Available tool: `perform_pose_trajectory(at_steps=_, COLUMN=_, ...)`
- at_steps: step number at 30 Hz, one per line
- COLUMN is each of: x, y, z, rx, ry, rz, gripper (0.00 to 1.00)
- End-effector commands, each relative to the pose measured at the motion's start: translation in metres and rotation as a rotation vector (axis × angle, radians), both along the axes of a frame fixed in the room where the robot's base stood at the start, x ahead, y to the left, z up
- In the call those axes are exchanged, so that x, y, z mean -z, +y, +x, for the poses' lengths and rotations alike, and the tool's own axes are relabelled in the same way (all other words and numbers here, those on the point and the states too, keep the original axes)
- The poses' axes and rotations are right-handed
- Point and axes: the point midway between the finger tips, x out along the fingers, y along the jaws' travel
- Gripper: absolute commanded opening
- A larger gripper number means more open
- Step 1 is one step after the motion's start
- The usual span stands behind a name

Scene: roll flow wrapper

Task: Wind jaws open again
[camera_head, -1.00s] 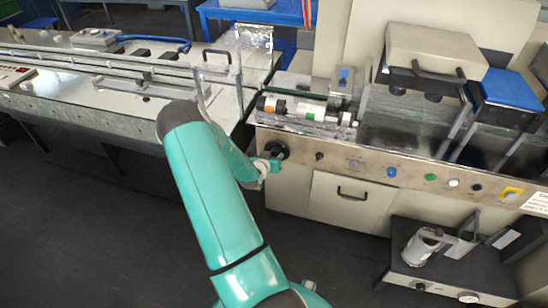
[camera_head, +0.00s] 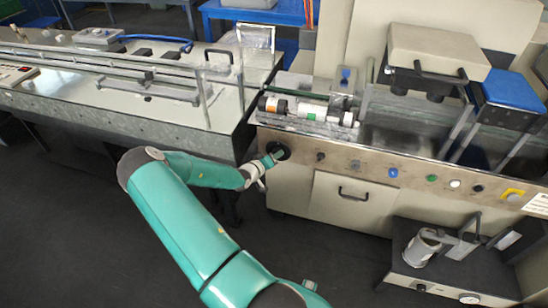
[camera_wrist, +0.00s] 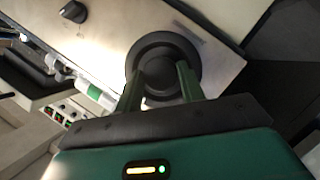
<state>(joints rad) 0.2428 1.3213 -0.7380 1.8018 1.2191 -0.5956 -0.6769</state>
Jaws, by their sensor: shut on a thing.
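A round black handwheel (camera_head: 279,151) sits on the left end of the wrapper's metal front panel. In the wrist view the black wheel (camera_wrist: 163,60) has a raised round hub. My gripper (camera_wrist: 160,82) has its two green fingers on either side of that hub, shut on it. In the head view my gripper (camera_head: 270,160) reaches the wheel from the left, and its fingertips are small there. The jaws (camera_head: 310,108) seem to be the white, black and orange rollers on the bed above the panel; their opening cannot be told.
Several knobs and buttons, including a blue one (camera_head: 393,172), run along the panel to the right. A drawer with a black handle (camera_head: 353,194) is below. A long conveyor table (camera_head: 120,100) stands at left. A low bench (camera_head: 450,265) stands lower right. Dark floor is clear.

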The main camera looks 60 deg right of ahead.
Motion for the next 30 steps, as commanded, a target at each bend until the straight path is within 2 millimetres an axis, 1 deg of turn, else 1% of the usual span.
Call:
perform_pose_trajectory(at_steps=11, x=0.0, y=-0.001, z=-0.001, rx=0.0, ry=0.004, rz=-0.001, gripper=0.16)
perform_pose_trajectory(at_steps=12, x=0.0, y=0.0, z=-0.001, rx=0.0, ry=0.004, rz=0.001, gripper=0.47)
perform_pose_trajectory(at_steps=14, x=0.0, y=0.0, z=-0.001, rx=0.001, ry=0.003, rz=0.0, gripper=0.58)
perform_pose_trajectory(at_steps=15, x=0.0, y=0.0, z=-0.001, rx=0.001, ry=0.003, rz=0.0, gripper=0.61)
perform_pose_trajectory(at_steps=22, x=0.0, y=0.0, z=0.0, rx=0.001, ry=0.003, rz=0.0, gripper=0.61)
perform_pose_trajectory(at_steps=25, x=-0.001, y=0.003, z=0.001, rx=-0.001, ry=0.003, rz=0.001, gripper=0.61)
perform_pose_trajectory(at_steps=28, x=-0.004, y=0.013, z=0.003, rx=-0.001, ry=0.002, rz=0.0, gripper=0.61)
perform_pose_trajectory(at_steps=30, x=-0.007, y=0.024, z=0.005, rx=-0.001, ry=0.002, rz=0.001, gripper=0.61)
